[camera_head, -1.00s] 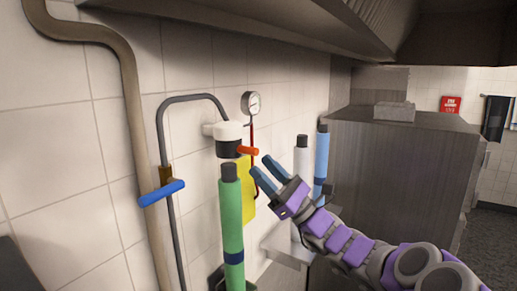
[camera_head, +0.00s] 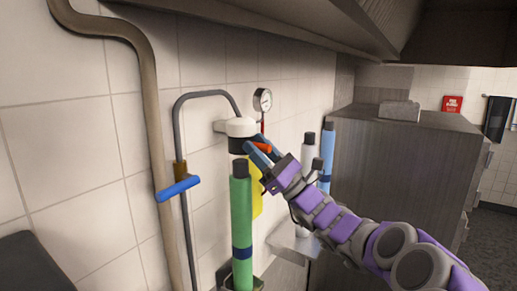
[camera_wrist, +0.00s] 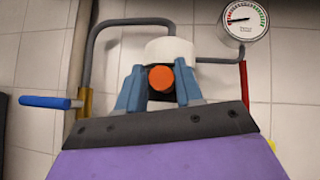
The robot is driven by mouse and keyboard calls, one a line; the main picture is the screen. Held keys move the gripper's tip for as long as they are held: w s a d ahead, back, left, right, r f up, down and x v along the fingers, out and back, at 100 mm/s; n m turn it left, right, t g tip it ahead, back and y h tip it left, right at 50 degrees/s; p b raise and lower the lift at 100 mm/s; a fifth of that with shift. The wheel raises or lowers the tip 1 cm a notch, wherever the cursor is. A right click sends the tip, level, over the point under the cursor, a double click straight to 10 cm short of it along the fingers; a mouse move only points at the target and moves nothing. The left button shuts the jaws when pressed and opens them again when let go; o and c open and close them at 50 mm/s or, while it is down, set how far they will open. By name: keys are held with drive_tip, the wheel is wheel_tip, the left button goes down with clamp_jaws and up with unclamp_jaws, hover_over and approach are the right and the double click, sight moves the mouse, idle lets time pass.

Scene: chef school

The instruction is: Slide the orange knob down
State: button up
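The orange knob (camera_head: 262,147) sticks out from a black and white fitting (camera_head: 241,127) on the tiled wall. In the wrist view the knob (camera_wrist: 161,78) shows end-on as a round orange face in front of the black part. My gripper (camera_head: 258,146) is at the knob, its blue fingers pointing at the fitting. In the wrist view my gripper (camera_wrist: 158,85) is open, with one finger on each side of the knob. A narrow dark gap shows beside the knob; contact with the fingers is not clear.
A grey pipe with a blue handle (camera_head: 178,188) is at left. A pressure gauge (camera_head: 262,99) is above right of the fitting. A green cylinder (camera_head: 241,220) stands below it, with white and blue cylinders (camera_head: 327,155) at right. A metal cabinet (camera_head: 400,170) stands further right.

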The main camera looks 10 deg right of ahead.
drive_tip(key=shift+d, duration=0.1)
drive_tip(key=shift+c, duration=0.8)
drive_tip(key=shift+d, duration=0.3)
clamp_jaws()
drive_tip(key=shift+r, duration=0.1)
drive_tip(key=shift+f+b, duration=0.6)
drive_tip(key=shift+f, duration=2)
drive_tip(key=shift+o, duration=1.5)
unclamp_jaws()
drive_tip(key=shift+s, duration=0.1)
drive_tip(key=shift+o, duration=1.3)
drive_tip(key=shift+s+d+r, duration=0.1)
drive_tip(key=shift+s+d, duration=0.1)
drive_tip(key=shift+d, duration=0.1)
drive_tip(key=shift+w+d, duration=0.1)
drive_tip(key=shift+w, duration=0.05)
